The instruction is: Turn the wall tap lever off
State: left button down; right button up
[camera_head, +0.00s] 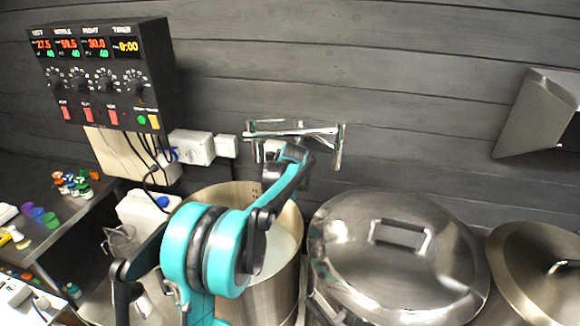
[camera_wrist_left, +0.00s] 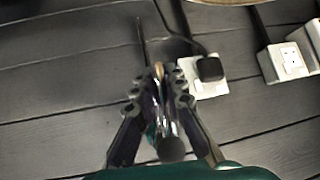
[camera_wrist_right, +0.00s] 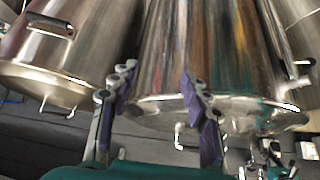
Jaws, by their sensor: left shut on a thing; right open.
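The chrome wall tap (camera_head: 318,132) is fixed to the dark plank wall, above the open steel pot. It has a long horizontal bar and a spout pointing down at its right end. My left gripper (camera_head: 290,158) reaches up to the tap from below and partly hides its middle. In the left wrist view its fingers (camera_wrist_left: 168,78) are closed around a slim shiny piece, seemingly the tap lever (camera_wrist_left: 160,98). The lever's exact angle is unclear. My right gripper (camera_wrist_right: 158,76) is open and empty before a steel vessel; it is not seen in the head view.
An open steel pot (camera_head: 292,212) with pale liquid stands under the tap. A lidded steel kettle (camera_head: 345,235) and another vessel (camera_head: 515,250) stand to its right. A control box (camera_head: 100,75) and sockets (camera_head: 192,147) with cables are on the wall at left.

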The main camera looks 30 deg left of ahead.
pick_arm(q)
jog(key=shift+d, duration=0.2)
dwell(0.5)
jog(key=c, duration=1.6)
grip_release()
jog(key=shift+o, duration=0.2)
jog(key=v, duration=1.2)
jog(key=shift+a, duration=0.15)
